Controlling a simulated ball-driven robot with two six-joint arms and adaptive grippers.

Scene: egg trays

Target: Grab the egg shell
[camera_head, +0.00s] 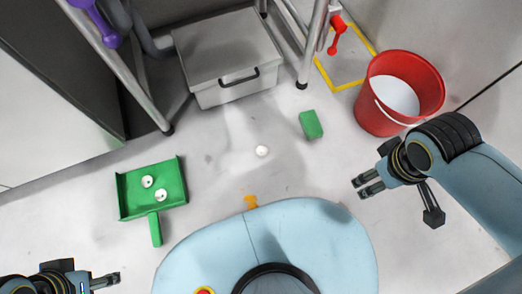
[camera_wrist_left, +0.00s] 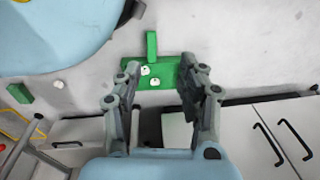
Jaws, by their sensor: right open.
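A white egg shell (camera_head: 262,151) lies alone on the grey floor in the middle of the head view. Two more white egg shells, one upper left (camera_head: 147,181) and one lower right (camera_head: 160,195), lie in a green dustpan (camera_head: 130,202) on the left. The dustpan (camera_wrist_left: 170,75) and its two shells also show in the left wrist view, beyond my fingers. My left gripper (camera_head: 112,281) is at the lower left, below the dustpan; its fingers stand apart and empty in the wrist view (camera_wrist_left: 162,72). My right gripper (camera_head: 366,187) is open and empty, right of the lone shell.
A green block (camera_head: 311,125) lies right of the lone shell. A red bucket (camera_head: 384,122) stands at the right, near a red-handled tool (camera_head: 337,35). A lidded white box (camera_head: 230,90) and metal legs stand at the back. Floor around the lone shell is clear.

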